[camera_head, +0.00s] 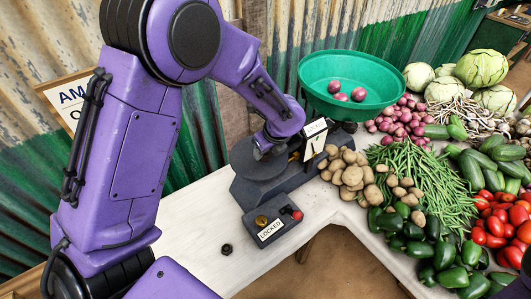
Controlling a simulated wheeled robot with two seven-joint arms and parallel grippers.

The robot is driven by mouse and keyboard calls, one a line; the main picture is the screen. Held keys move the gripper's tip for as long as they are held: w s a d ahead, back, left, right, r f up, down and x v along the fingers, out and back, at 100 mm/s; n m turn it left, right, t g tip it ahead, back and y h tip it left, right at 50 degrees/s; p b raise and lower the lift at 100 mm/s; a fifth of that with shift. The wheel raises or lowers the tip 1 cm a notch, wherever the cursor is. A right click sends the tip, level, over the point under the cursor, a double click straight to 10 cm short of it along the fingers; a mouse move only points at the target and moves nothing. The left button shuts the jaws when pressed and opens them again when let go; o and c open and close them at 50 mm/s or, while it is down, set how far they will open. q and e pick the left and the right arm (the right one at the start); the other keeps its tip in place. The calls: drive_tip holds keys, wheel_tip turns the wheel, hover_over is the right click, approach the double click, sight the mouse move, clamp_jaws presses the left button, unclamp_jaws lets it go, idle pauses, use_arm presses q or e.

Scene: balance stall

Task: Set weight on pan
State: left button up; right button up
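A dark grey balance (245,190) stands on the white table. Its green bowl pan (335,105) holds a few red onions (345,92). Its flat dark pan (262,168) is on the left side. My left gripper (268,148) is low over this flat pan, at the end of the purple arm. The fingers are mostly hidden by the wrist, so I cannot tell if they are open or hold a weight. A small dark piece (226,249), perhaps a weight, lies on the table in front of the balance. My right gripper is not in view.
A "LOCKED" label (270,229), a brass knob (261,221) and a red knob (297,214) are on the balance's front. Potatoes (348,172), green beans (430,180), peppers (440,255) and other vegetables crowd the right. The table's front left is mostly bare.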

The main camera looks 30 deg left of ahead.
use_arm(q)
drive_tip(key=shift+f, duration=1.05)
drive_tip(key=o, duration=1.2)
drive_tip(key=shift+f, duration=0.1)
drive_tip(key=v, duration=1.2)
drive_tip(key=shift+d+b, duration=0.1)
drive_tip(key=shift+b, duration=0.25)
